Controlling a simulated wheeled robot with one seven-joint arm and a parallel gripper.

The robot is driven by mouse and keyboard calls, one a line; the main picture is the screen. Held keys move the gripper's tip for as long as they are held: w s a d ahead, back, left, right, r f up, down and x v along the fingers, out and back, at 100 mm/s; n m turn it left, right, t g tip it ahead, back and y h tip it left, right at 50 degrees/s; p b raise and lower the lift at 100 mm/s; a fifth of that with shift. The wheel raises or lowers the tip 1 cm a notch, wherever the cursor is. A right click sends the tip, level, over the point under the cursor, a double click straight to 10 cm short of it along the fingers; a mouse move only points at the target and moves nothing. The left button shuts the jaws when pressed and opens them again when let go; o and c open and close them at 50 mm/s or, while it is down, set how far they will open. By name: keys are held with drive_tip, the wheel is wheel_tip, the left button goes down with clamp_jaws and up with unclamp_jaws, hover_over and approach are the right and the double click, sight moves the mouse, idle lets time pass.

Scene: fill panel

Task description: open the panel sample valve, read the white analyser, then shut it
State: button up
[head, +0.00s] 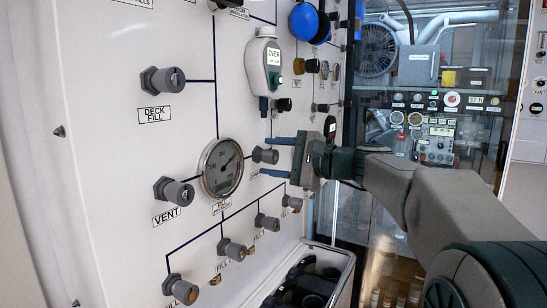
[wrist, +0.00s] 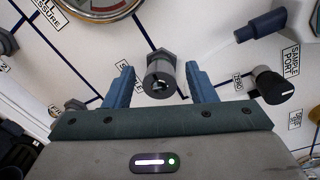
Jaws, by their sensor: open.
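The panel sample valve (head: 264,155) is a grey cylindrical knob on the white panel. In the wrist view the knob (wrist: 162,80) points toward the camera, and its label is partly covered by a finger. My gripper (head: 267,157) is open, with one blue finger on each side of the knob. In the wrist view the fingers (wrist: 158,68) show a gap on both sides, so they do not appear to grip it. The white analyser (head: 264,62) hangs higher on the panel. Its small screen appears to read "OVER".
A round pressure gauge (head: 221,168) sits left of the valve. Other grey knobs line the panel, including deck fill (head: 163,81) and vent (head: 174,191). A black knob (wrist: 273,85) lies right of my fingers. An open bin (head: 305,280) stands below the panel.

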drive_tip(key=v, duration=1.3)
drive_tip(key=shift+s+d, duration=0.2)
drive_tip(key=shift+d, duration=0.05)
idle(0.9)
drive_tip(key=s+a+f+n+g+h+p, duration=0.1)
drive_tip(key=s+a+f+g+h+p, duration=0.15)
drive_tip(key=s+f, duration=0.2)
drive_tip(key=s+a+f+n+g+h+p, duration=0.2)
drive_tip(key=s+a+f+h+p, duration=0.15)
drive_tip(key=f, duration=0.25)
drive_tip(key=s+d+f+n+g+h+p, duration=0.1)
drive_tip(key=s+d+f+n+h+p, duration=0.1)
drive_tip(key=s, duration=0.4)
drive_tip(key=s+d+f+n+g+h+p, duration=0.1)
drive_tip(key=s+d+f+n+h+p, duration=0.2)
drive_tip(key=s+f+n+h+p, duration=0.1)
wheel_tip(320, 180, down, 4)
drive_tip(key=s+n+h, duration=0.1)
drive_tip(key=s+h, duration=0.1)
drive_tip(key=s, duration=0.1)
drive_tip(key=shift+d+r+n, duration=0.25)
drive_tip(key=shift+n, duration=0.15)
drive_tip(key=shift+s+d+f+h+p, duration=0.15)
drive_tip(key=shift+h+p, duration=0.15)
drive_tip(key=c, duration=0.3)
drive_tip(key=shift+f+n, duration=0.1)
drive_tip(key=shift+n, duration=0.2)
